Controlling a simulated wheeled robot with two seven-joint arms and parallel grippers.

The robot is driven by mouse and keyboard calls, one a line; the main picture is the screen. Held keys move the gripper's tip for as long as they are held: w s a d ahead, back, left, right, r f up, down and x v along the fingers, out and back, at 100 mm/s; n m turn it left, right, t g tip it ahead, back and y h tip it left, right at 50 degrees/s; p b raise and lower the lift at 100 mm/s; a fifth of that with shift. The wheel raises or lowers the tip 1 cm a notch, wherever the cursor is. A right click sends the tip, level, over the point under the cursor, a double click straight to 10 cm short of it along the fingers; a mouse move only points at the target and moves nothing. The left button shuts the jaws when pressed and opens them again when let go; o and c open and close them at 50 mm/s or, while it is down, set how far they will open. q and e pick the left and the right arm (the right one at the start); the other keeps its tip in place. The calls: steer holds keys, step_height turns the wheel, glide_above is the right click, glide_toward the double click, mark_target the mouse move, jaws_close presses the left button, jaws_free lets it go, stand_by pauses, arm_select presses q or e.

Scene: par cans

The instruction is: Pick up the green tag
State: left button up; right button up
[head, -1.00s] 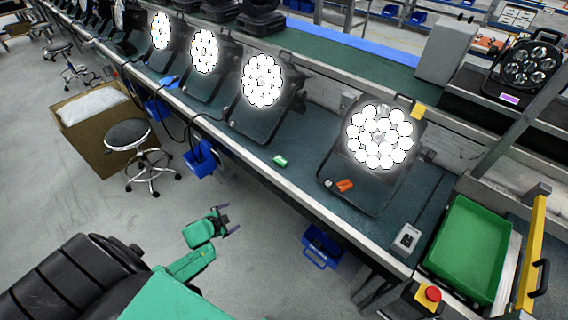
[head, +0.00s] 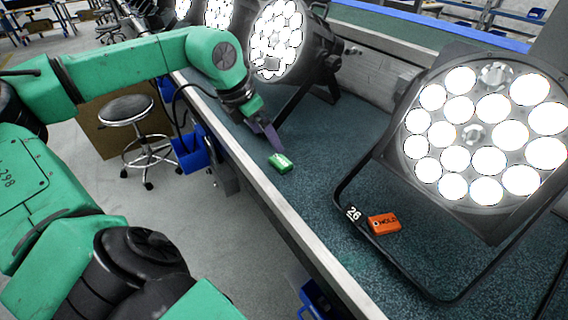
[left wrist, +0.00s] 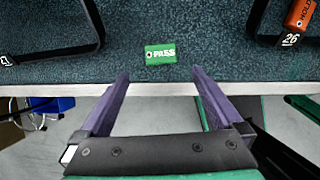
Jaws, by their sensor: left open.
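The green tag (head: 281,163), marked PASS, lies flat on the dark green bench top near its front edge. It also shows in the left wrist view (left wrist: 160,54), centred just beyond and between the fingertips. My left gripper (head: 272,136) is over the bench just behind the tag in the head view. In the left wrist view the left gripper (left wrist: 161,76) has its two purple fingers wide apart with nothing between them. The fingers do not touch the tag. My right gripper is not in view.
An orange HOLD tag (head: 384,223) and a small 26 marker (head: 353,213) lie by the frame of a lit par can (head: 478,135) on the right. Another lit par can (head: 277,40) stands behind my gripper. A metal edge (head: 262,205) runs along the bench front.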

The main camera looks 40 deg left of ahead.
arm_select(q)
glide_above(283, 159)
steer(key=s, duration=0.3)
steer(key=f, duration=0.4)
steer(key=shift+w+a+f, duration=0.25)
steer(key=shift+a+f, duration=0.1)
steer(key=shift+a, duration=0.05)
steer(key=x, duration=0.2)
steer(key=p+x, duration=0.1)
steer(key=x, duration=0.1)
steer(key=shift+w+d, duration=0.15)
steer(key=shift+d, duration=0.1)
steer(key=shift+w+a+f, duration=0.1)
steer(key=shift+a+f, duration=0.05)
steer(key=shift+f, duration=0.25)
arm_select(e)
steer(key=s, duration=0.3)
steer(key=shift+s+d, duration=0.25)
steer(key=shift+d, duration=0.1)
arm_select(q)
steer(key=shift+c, duration=0.3)
steer(key=c, duration=1.2)
